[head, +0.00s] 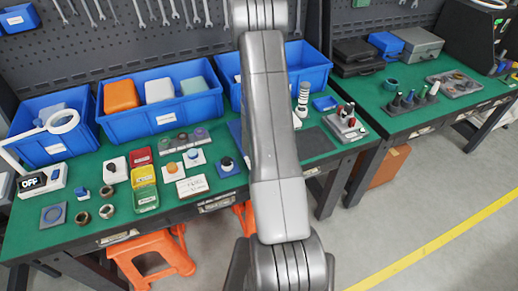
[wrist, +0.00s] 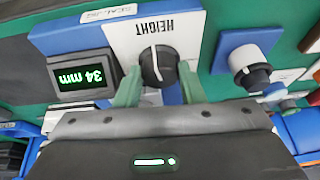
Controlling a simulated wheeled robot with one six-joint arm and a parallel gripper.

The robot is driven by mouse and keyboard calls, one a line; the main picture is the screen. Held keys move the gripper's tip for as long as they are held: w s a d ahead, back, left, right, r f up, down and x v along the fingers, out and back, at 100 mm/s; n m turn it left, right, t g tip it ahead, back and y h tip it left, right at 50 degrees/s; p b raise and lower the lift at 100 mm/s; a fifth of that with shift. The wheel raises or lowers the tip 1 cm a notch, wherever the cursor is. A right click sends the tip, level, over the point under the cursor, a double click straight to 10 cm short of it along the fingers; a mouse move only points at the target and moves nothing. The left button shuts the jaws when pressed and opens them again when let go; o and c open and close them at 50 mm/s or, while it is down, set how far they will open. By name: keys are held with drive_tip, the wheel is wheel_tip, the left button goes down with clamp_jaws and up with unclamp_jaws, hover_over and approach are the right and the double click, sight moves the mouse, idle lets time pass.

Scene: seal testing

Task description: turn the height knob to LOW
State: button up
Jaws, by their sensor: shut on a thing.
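The height knob (wrist: 157,66) is a black round knob with a white pointer line, on a white panel (wrist: 122,38) printed HEIGHT, upside down in the wrist view. The pointer line runs roughly up and down in the picture, slightly tilted. I cannot make out a LOW mark. A dark display (wrist: 83,77) beside the panel reads 34 mm in green. My gripper (wrist: 160,84) has one green finger on each side of the knob and is shut on it. In the head view my arm hides the gripper and the knob.
A second dark knob (wrist: 249,68) on a blue panel stands close to the right finger in the wrist view. In the head view, blue bins (head: 158,100) line the back of the green bench (head: 95,238), and small boxes, rings and a lamp (head: 62,120) stand on the left.

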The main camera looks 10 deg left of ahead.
drive_tip(key=shift+w+r+n, duration=0.1)
drive_tip(key=shift+n, duration=0.6)
drive_tip(key=n, duration=0.1)
drive_tip(key=n+g+y, duration=0.1)
drive_tip(key=n, duration=0.1)
drive_tip(key=shift+w+d, duration=0.15)
drive_tip(key=shift+w, duration=0.05)
drive_tip(key=shift+w+n+g+y, duration=0.15)
drive_tip(key=shift+n+g, duration=0.5)
drive_tip(key=shift+n, duration=0.85)
drive_tip(key=shift+w+n+g+y, duration=0.1)
drive_tip(key=shift+n+g+y, duration=0.15)
drive_tip(key=shift+n+g, duration=0.85)
drive_tip(key=shift+n+t, duration=0.35)
drive_tip(key=shift+n, duration=0.35)
drive_tip(key=o, duration=1)
drive_tip(key=shift+s, duration=0.15)
